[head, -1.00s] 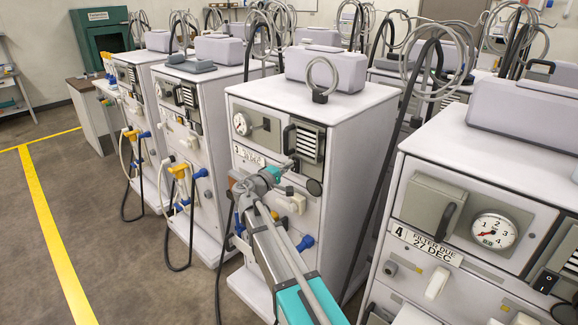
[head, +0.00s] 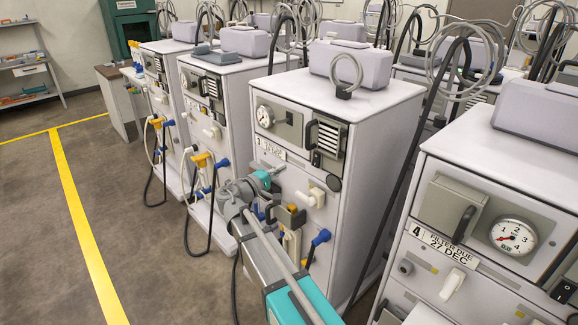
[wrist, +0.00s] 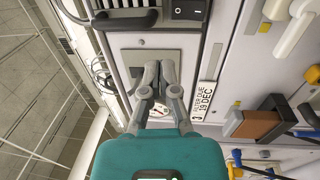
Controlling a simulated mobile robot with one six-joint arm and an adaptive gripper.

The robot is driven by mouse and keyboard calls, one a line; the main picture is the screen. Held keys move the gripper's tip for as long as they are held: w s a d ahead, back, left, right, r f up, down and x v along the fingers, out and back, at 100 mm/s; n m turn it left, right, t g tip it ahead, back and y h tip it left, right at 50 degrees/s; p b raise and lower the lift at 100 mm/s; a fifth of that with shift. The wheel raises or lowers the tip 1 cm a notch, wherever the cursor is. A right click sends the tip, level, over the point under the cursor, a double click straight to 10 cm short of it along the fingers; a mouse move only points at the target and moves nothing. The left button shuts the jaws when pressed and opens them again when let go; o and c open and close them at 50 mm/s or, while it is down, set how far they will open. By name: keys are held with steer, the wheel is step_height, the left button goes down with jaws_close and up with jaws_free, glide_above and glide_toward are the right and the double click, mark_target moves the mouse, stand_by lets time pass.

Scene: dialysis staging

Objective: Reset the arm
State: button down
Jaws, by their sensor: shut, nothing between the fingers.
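My arm reaches in from the bottom of the head view to the front of the third machine (head: 325,190). My teal gripper (head: 268,178) is in front of that machine's upper panel, below its gauge (head: 265,116). In the wrist view my gripper (wrist: 152,72) has its grey fingers together with nothing between them. Behind the fingers is the machine's front, with a label (wrist: 206,100) reading "FILTER DUE 19 DEC". The fingers partly cover a gauge there. Whether the fingertips touch the panel cannot be told.
Machine 4 (head: 470,230) stands close at the right, with more machines to the left. A brown block (wrist: 258,122), a white lever (wrist: 300,28) and blue connectors jut from the near front. Open floor (head: 40,220) with a yellow line (head: 82,220) lies at the left.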

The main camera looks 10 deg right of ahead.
steer(key=shift+s+a, duration=0.3)
steer(key=shift+a, duration=0.1)
steer(key=s+d+f+m+g+y+p, duration=0.4)
steer(key=s+d+f+g+y, duration=0.25)
steer(key=s+d+f, duration=0.45)
steer(key=s+m+g+y+p, duration=0.1)
steer(key=s+g+y+p, duration=0.1)
steer(key=s+y, duration=0.2)
steer(key=s+a+f+m+g+y+p, duration=0.1)
steer(key=s+m+g+y+p, duration=0.1)
steer(key=s+y, duration=0.3)
steer(key=shift+s+a+f, duration=0.15)
steer(key=shift+s+f, duration=0.15)
steer(key=shift+s, duration=1)
steer(key=shift+g, duration=0.25)
